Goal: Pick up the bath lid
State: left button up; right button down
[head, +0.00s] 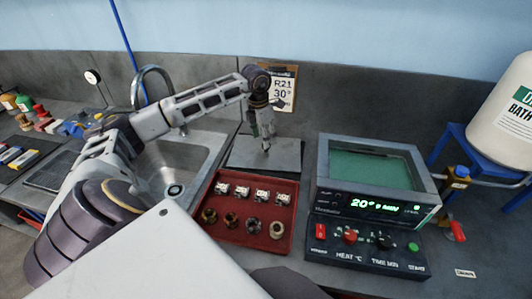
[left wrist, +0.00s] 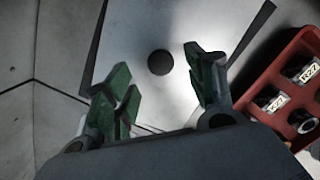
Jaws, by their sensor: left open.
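The bath lid (head: 287,156) appears as a flat grey plate lying on the bench behind the red tray. In the left wrist view the plate (left wrist: 125,45) has a dark round knob (left wrist: 160,62) in its middle. My left gripper (head: 267,138) points down above the plate. In the left wrist view its green-padded fingers (left wrist: 160,85) are apart, with the knob showing between and beyond them; I see nothing held. The bath (head: 322,165) stands to the right, its top uncovered over greenish liquid. My right gripper is not in view.
The red tray (head: 289,240) holds several labelled metal blocks and ring-like parts in front of the plate. A control box (head: 370,258) stands before the bath. A sink (head: 205,140) lies left, a blue stand with a white tank (head: 505,115) right. The back wall is close behind.

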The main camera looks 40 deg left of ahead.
pick_arm(q)
jog(key=f, duration=0.3)
jog(key=shift+w+d+f+p, duration=0.15)
jog(key=shift+w+f+p, duration=0.15)
jog(key=shift+f, duration=0.45)
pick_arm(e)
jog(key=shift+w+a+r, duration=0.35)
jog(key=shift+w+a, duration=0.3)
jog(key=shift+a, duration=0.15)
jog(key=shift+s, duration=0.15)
